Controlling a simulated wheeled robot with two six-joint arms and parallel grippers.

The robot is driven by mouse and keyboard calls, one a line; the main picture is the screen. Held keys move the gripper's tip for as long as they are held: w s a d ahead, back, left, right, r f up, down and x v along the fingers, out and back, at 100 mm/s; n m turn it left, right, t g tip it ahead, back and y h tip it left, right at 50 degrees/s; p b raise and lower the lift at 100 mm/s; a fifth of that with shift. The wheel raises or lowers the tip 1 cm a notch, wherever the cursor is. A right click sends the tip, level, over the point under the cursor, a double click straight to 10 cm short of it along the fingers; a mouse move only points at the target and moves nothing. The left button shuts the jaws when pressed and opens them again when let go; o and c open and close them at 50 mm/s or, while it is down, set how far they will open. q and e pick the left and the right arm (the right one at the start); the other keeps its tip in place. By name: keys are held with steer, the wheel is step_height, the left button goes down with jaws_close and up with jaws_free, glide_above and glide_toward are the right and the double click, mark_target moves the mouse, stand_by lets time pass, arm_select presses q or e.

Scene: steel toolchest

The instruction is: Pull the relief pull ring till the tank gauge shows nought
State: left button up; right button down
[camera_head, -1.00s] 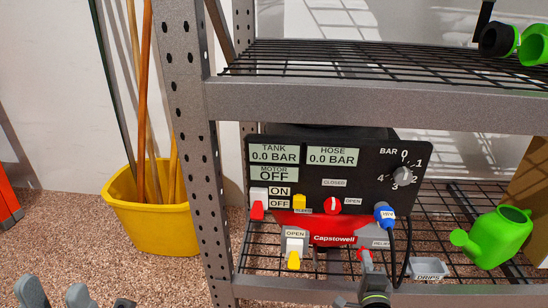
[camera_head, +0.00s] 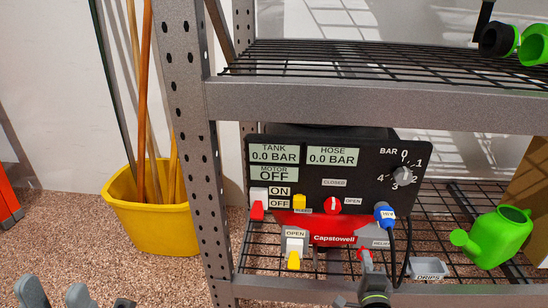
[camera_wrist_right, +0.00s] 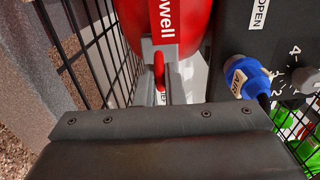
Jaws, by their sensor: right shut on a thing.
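The tank gauge (camera_head: 273,153) on the black panel reads 0.0 BAR in the head view. The red relief pull ring (camera_head: 361,254) is at the lower right of the red Capstowell tank (camera_head: 334,239), beside a RELIEF label. My right gripper (camera_head: 366,264) is shut on the ring. In the right wrist view the red ring (camera_wrist_right: 159,74) shows between the two grey fingers (camera_wrist_right: 162,88), below the tank's red body (camera_wrist_right: 185,45). The fingers partly hide the ring. My left gripper (camera_head: 54,296) is at the bottom left, its fingers apart and empty, away from the panel.
The hose gauge (camera_head: 332,156) reads 0.0 BAR and the motor display (camera_head: 272,174) reads OFF. A blue plug (camera_head: 385,215) with a black cable hangs right of the ring. A drip tray (camera_head: 430,269) and green watering can (camera_head: 495,238) stand right. The shelf post (camera_head: 188,150) is left.

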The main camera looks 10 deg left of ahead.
steer(key=shift+w+f+b, duration=0.1)
steer(key=shift+w+b, duration=0.55)
steer(key=shift+b, duration=0.8)
stand_by(0.5)
steer(key=c, duration=1.4)
jaws_free()
